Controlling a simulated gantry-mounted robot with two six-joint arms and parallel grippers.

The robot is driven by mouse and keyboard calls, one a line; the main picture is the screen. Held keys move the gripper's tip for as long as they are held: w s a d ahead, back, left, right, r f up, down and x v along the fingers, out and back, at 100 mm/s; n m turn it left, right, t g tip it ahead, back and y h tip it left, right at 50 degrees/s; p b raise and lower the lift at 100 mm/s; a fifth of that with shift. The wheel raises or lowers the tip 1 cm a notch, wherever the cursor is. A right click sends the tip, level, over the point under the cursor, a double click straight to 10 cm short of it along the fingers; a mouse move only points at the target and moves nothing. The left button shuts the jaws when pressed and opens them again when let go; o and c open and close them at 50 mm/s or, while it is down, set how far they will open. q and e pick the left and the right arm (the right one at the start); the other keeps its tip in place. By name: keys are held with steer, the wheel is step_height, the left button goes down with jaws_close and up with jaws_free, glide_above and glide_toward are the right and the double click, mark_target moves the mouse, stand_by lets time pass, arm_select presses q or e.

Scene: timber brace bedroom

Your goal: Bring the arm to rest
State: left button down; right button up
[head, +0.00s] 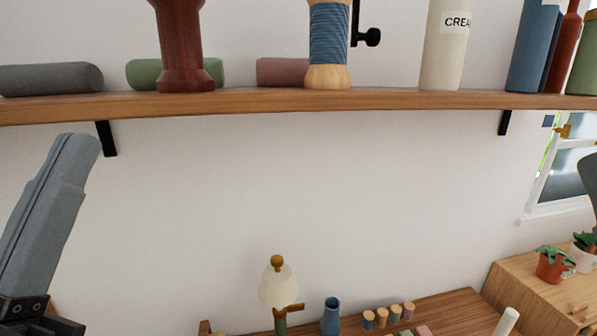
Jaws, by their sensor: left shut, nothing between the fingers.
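My left gripper (76,150) rises from the lower left in the head view. Its long grey fingers lie together, shut and empty. The fingertips point up, below the left part of the wall shelf, and look apart from it. A dark grey rounded sliver at the right edge may be part of my right gripper; too little shows to tell its jaws.
A wooden shelf (250,101) spans the top, bearing rolled cloths, a thread spool (328,45) and bottles. Below stand a lamp (279,286), a blue vase (331,316) and several corked jars on a desk. Potted plants (555,265) stand right. The middle wall is clear.

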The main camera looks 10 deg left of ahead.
step_height(320, 180, up, 21)
steer(key=p, duration=1.7)
steer(key=shift+y, duration=0.3)
steer(key=shift+a+f, duration=0.1)
